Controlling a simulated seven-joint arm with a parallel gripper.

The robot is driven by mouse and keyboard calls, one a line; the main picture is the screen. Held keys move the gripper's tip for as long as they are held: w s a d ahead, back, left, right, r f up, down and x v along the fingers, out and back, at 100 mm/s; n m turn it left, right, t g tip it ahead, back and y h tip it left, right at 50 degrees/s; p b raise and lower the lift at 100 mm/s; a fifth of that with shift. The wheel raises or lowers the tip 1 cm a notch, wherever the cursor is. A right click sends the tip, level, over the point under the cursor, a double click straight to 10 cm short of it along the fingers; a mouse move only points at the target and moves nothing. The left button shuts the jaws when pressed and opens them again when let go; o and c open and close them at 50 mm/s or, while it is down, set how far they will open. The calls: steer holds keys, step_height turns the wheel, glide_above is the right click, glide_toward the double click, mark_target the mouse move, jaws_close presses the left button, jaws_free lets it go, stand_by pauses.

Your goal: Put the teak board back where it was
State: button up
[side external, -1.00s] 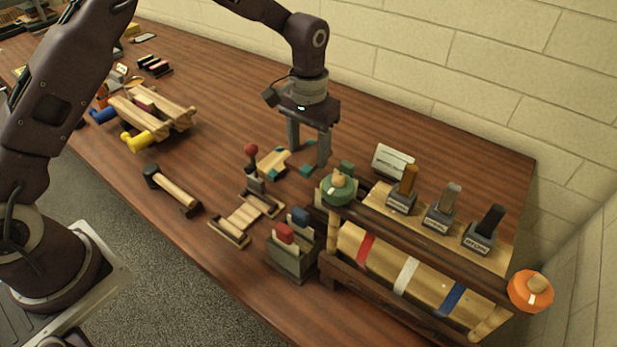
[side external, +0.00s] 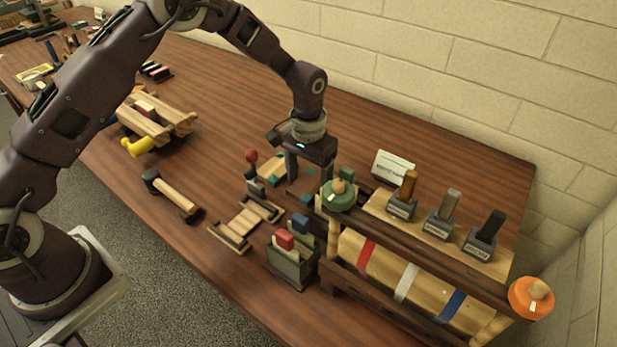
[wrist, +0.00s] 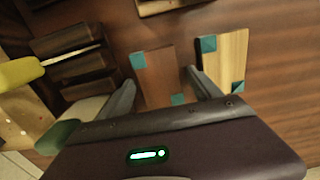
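The brown board, which looks like the teak board (wrist: 158,76), lies flat on the similarly brown table in the wrist view, with teal patches at two opposite corners. A paler board (wrist: 224,58) with teal corners lies beside it on the right; it also shows in the side view (side external: 273,166). My gripper (wrist: 160,80) is open, with one finger to each side of the brown board's near end. I cannot tell whether the fingers touch it. In the side view my gripper (side external: 308,180) is low over the table, and the brown board is hard to make out there.
A wooden rack (side external: 345,290) with a green-capped post (side external: 338,195) stands close to my gripper's right. A red-knobbed item (side external: 251,156) is at left. The table beyond my gripper is clear.

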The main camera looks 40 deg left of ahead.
steer(key=shift+d, duration=0.1)
step_height(320, 180, up, 11)
step_height(320, 180, up, 8)
steer(key=r+t, duration=0.1)
glide_above(309, 184)
steer(key=s+a, duration=0.2)
steer(key=s, duration=0.2)
steer(key=s+a+r+t, duration=0.2)
steer(key=s+a+r, duration=0.1)
steer(key=s+r, duration=0.6)
steer(key=s+a+f+t, duration=0.1)
steer(key=s, duration=0.8)
steer(key=s+a+f+t, duration=0.1)
steer(key=s, duration=0.8)
steer(key=shift+s+f+t, duration=0.2)
steer(key=shift+f+t, duration=0.05)
steer(key=shift+t, duration=0.05)
